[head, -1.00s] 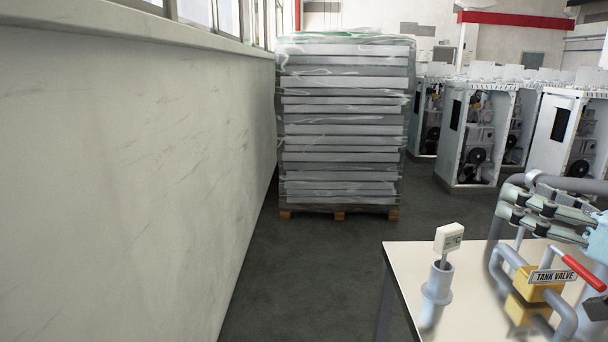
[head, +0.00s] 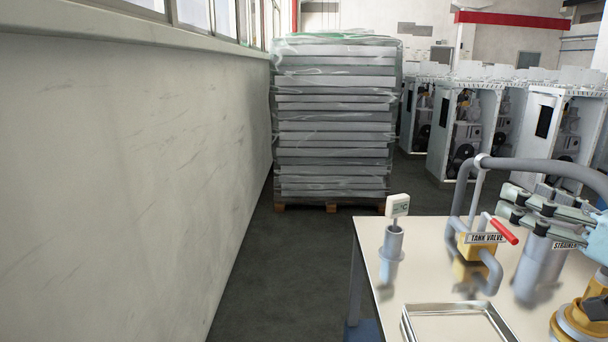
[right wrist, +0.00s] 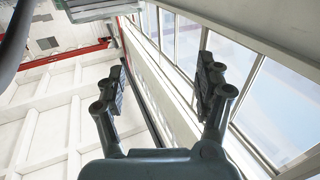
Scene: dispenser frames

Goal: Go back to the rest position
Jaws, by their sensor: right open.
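My right gripper (head: 508,207) reaches in from the right edge of the head view, above the table's right part and in front of the grey pipe. Its fingers are apart with nothing between them. In the right wrist view the open gripper (right wrist: 160,95) points up toward windows and a white wall, and it is empty. The tank valve (head: 478,252) has a yellow body, a label and a red handle, and stands just left of the gripper. My left gripper does not show.
The white table (head: 420,280) carries a gauge on a grey post (head: 392,240), a metal tray (head: 455,307), a strainer (head: 540,270) and a yellow fitting (head: 585,318). A wrapped pallet stack (head: 333,120) stands behind. Open floor (head: 290,270) lies between the wall and table.

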